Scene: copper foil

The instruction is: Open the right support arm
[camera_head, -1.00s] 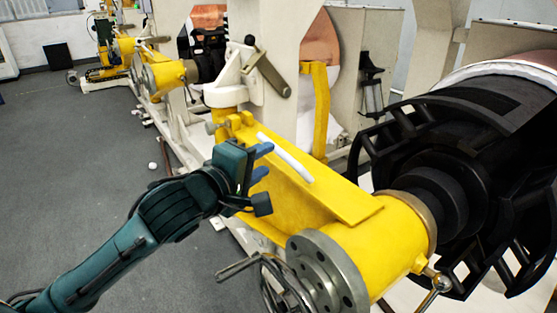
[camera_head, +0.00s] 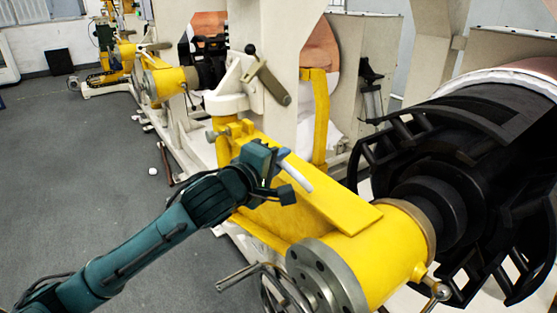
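The right support arm is the large yellow beam (camera_head: 335,200), which runs from the white upright frame to a yellow cylinder (camera_head: 385,250) beside the black hub. A white bar handle (camera_head: 303,175) lies along the beam's upper face. My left gripper (camera_head: 279,168) is at the upper left end of this handle. Its upper blue finger overlaps the handle's end. Its fingers look spread, and the lower one is partly hidden, so I cannot tell whether they touch the handle. My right gripper is not in view.
A large black slotted hub (camera_head: 440,190) with a roll fills the right side. A grey flange (camera_head: 325,278) and a handwheel (camera_head: 280,290) stand at the bottom. A second yellow arm (camera_head: 165,80) is farther back. The grey floor (camera_head: 80,180) at left is mostly clear.

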